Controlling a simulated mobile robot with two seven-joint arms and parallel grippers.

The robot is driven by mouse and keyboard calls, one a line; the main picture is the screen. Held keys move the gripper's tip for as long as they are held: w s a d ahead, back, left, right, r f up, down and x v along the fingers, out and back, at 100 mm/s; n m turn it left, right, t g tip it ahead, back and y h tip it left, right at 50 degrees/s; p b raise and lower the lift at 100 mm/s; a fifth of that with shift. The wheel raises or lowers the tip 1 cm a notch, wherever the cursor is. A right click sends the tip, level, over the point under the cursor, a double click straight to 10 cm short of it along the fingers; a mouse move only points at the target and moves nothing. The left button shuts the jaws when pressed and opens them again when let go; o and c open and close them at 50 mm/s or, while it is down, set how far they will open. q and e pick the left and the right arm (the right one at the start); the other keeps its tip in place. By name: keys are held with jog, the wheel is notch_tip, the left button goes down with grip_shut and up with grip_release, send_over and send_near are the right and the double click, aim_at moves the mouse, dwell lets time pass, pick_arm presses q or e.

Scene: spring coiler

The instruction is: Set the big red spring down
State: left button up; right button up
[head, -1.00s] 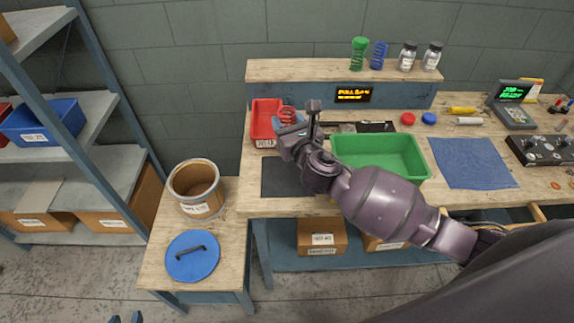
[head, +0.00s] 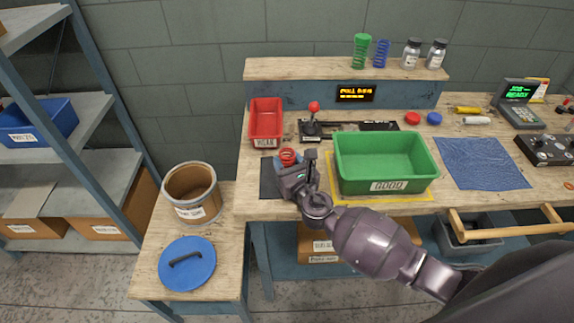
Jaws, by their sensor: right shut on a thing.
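The big red spring (head: 288,155) shows as red coils just beyond my right gripper (head: 292,168), over the dark mat at the front left of the workbench. My right gripper is shut on the spring, and the gripper body hides its lower part. I cannot tell whether the spring touches the mat (head: 268,182). My left gripper is not in view.
A red bin (head: 266,118) stands behind the gripper and a green bin (head: 345,178) to its right. A black device with a red-knobbed lever (head: 314,108) stands behind. A lidless drum (head: 190,187) and blue lid (head: 187,262) are on the lower table at left.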

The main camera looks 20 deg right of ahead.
jog(key=shift+f, duration=0.1)
jog(key=shift+f, duration=0.15)
jog(key=o, duration=1.1)
jog(key=shift+s+r, duration=0.15)
jog(key=shift+r, duration=0.05)
jog(key=s, duration=0.4)
jog(key=s+d, duration=0.1)
jog(key=s, duration=0.6)
jog(key=shift+s+d, duration=0.2)
jog(key=shift+s, duration=0.15)
